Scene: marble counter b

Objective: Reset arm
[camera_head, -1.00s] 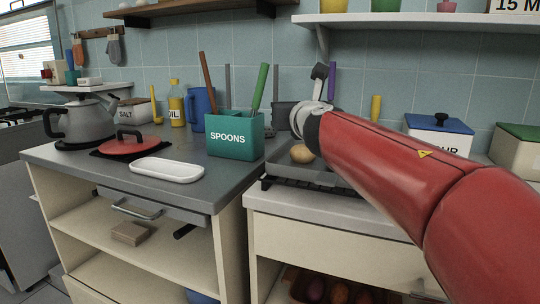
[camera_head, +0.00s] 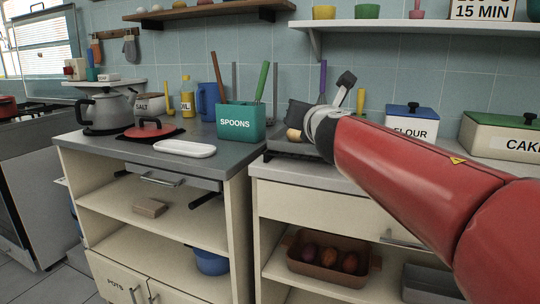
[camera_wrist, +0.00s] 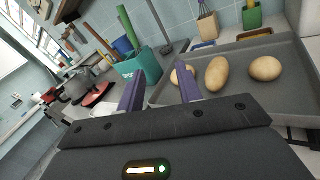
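My gripper (camera_wrist: 158,88) shows in the wrist view with its two purple fingers apart and nothing between them. Behind the fingers is a grey tray (camera_wrist: 245,93) holding three potatoes, one of them in the middle (camera_wrist: 217,73). The gripper appears above or in front of the tray's near side; I cannot tell its height. In the head view my red arm reaches in from the right, and its wrist hides much of the tray (camera_head: 284,147). One potato (camera_head: 293,134) shows beside the wrist. The fingers cannot be made out in the head view.
The teal spoons holder (camera_head: 240,122) stands left of the tray. A white dish (camera_head: 185,148), red-lidded pan (camera_head: 150,130) and kettle (camera_head: 106,112) stand further left. A flour box (camera_head: 411,122) and cake box (camera_head: 500,137) stand behind my arm. A wall shelf (camera_head: 400,20) hangs above.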

